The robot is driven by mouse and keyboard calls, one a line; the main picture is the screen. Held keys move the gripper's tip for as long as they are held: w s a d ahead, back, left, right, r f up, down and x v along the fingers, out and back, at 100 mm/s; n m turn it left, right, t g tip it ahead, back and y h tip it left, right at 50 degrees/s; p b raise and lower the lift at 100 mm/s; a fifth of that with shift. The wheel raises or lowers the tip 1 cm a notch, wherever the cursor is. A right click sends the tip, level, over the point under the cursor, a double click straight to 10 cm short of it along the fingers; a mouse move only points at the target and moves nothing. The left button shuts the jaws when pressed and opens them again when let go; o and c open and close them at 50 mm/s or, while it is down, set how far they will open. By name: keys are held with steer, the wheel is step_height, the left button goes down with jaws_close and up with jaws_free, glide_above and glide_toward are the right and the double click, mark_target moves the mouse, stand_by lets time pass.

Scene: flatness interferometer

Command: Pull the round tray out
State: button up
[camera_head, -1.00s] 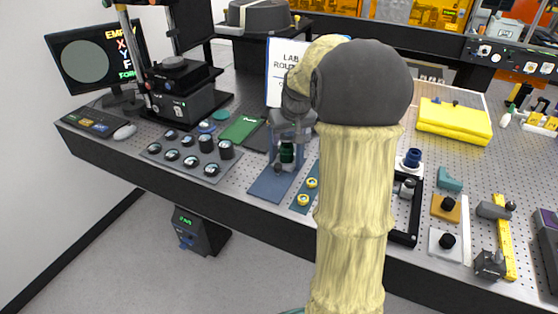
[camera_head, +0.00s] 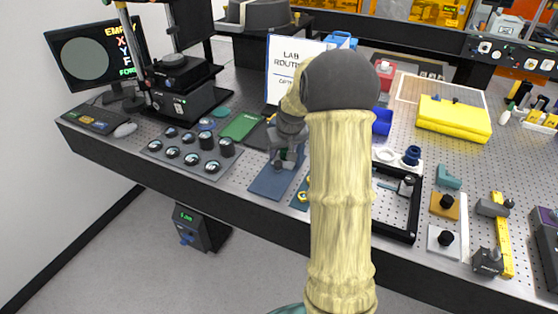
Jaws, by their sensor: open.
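The flatness interferometer stands at the left of the bench, with a dark round piece (camera_head: 173,62) on its black stage (camera_head: 182,74), above a grey control box. That round piece looks like the round tray, but I cannot be sure. It sits in over the stage. My gripper (camera_head: 285,163) is open, above the blue mat (camera_head: 272,184) in front of the sign, well to the right of and nearer than the interferometer. It is small and partly hidden by my own arm, and nothing shows held in it.
A grey rack of several round optics (camera_head: 190,152) lies between the interferometer and my gripper. A sign (camera_head: 288,68) stands behind. A black frame (camera_head: 400,235) lies right.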

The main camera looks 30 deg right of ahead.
mark_target(278, 163)
steer(key=p+x, duration=0.1)
steer(key=x, duration=0.7)
jaws_close()
